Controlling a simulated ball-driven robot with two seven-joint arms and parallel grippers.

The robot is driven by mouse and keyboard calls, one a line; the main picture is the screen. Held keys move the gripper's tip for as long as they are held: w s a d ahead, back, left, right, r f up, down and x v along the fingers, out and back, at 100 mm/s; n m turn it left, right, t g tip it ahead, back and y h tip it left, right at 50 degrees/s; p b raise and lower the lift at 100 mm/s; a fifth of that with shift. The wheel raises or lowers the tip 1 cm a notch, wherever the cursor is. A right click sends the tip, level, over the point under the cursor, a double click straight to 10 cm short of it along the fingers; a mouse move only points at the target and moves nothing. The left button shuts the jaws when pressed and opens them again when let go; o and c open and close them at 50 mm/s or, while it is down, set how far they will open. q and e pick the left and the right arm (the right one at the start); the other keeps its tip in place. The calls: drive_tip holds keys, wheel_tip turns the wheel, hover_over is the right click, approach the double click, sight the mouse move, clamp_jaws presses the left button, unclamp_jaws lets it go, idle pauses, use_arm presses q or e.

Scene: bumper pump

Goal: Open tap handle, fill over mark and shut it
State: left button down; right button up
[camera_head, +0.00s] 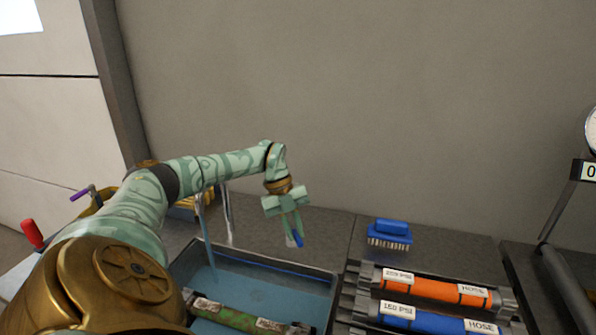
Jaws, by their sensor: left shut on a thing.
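My left arm reaches in from the left, over a dark-rimmed basin (255,257) with blue water in it. My left gripper (293,238) points down near the basin's back right corner. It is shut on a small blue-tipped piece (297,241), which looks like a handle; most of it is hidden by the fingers. Thin shiny upright pipes (229,218) stand behind the basin, partly hidden by my arm. My right gripper is not in view.
A green tube (240,317) lies in the basin. A blue brush (390,234) is on the counter. Orange (434,289) and blue (411,317) hoses lie at the right, near a gauge (592,130). Red (32,233) and purple (80,194) handles are at the left.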

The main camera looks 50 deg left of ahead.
use_arm(q)
drive_tip(key=c, duration=1.4)
unclamp_jaws()
drive_tip(key=p+v, duration=0.3)
drive_tip(key=v, duration=1.3)
drive_tip(key=shift+a+r+p, duration=0.1)
drive_tip(key=shift+r+p, duration=0.05)
drive_tip(key=shift+p, duration=0.25)
